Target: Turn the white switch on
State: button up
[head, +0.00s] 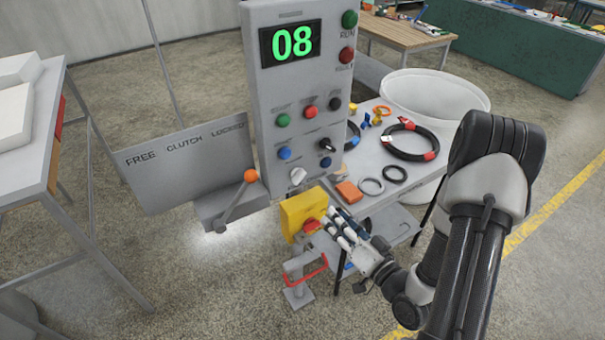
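The white switch (298,176) is a small white knob low on the front of the grey control panel (261,105). It is in plain view with nothing in front of it; its on or off position cannot be read. My gripper (332,226) is below and to the right of it, with its fingers pointing left at the red button on the yellow box (295,212). The fingertips are beside or touching that button; I cannot tell which. No held object shows between the fingers, and the finger gap is too small to read.
A clutch lever with an orange ball (250,175) stands left. A table (405,182) with hoses and rings is at right, before a white bin (440,92).

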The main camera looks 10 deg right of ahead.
jog(key=m+t, duration=0.1)
jog(key=b, duration=0.8)
send_near(302, 178)
jog(key=b+x, duration=0.1)
jog(key=x, duration=0.8)
jog(key=shift+w, duration=0.1)
grip_shut()
